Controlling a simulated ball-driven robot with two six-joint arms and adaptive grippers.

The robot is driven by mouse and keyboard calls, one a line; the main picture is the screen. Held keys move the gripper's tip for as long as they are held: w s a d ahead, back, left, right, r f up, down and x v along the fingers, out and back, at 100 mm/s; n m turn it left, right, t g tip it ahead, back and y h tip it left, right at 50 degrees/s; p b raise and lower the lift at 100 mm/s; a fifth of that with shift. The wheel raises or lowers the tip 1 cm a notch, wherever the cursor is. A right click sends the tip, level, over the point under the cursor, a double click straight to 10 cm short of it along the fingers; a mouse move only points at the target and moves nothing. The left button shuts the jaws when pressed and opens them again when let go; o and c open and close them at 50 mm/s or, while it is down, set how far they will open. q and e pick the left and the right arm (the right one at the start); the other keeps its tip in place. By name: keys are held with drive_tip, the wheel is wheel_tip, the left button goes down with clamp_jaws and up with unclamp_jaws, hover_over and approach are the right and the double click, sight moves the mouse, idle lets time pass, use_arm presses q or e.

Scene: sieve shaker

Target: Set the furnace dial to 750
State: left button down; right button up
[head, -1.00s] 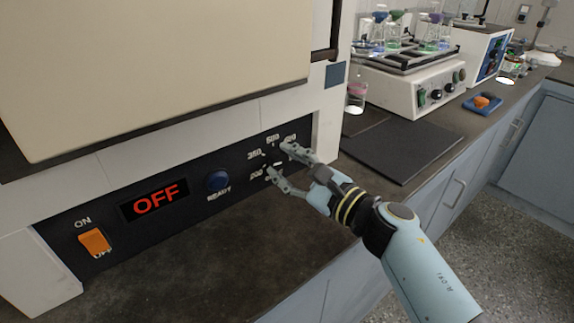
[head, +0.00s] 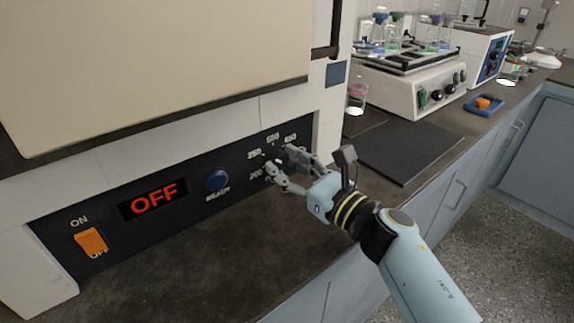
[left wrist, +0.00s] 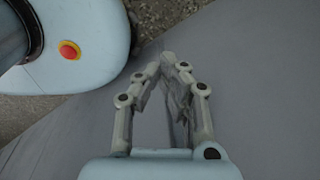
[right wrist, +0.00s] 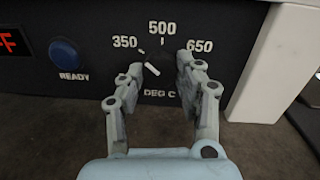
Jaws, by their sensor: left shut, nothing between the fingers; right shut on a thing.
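The furnace dial (right wrist: 160,72) is a dark knob with a white pointer line on the black panel. It sits between the fingertips of my right gripper (right wrist: 161,75), which is shut on it. The pointer slants toward the upper left, near the 350 side. In the head view my right gripper (head: 279,164) covers most of the dial. My left gripper (left wrist: 171,62) is shut and empty, seen only in the left wrist view.
The furnace display (head: 155,200) reads OFF, above an orange rocker switch (head: 91,242). A blue READY lamp (head: 217,180) is left of the dial. A dark mat (head: 405,148) and a shaker with flasks (head: 410,90) stand to the right. The counter before the panel is clear.

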idle(0.3)
drive_tip(key=o, duration=1.1)
drive_tip(key=shift+o, duration=0.2)
drive_tip(key=v, duration=1.2)
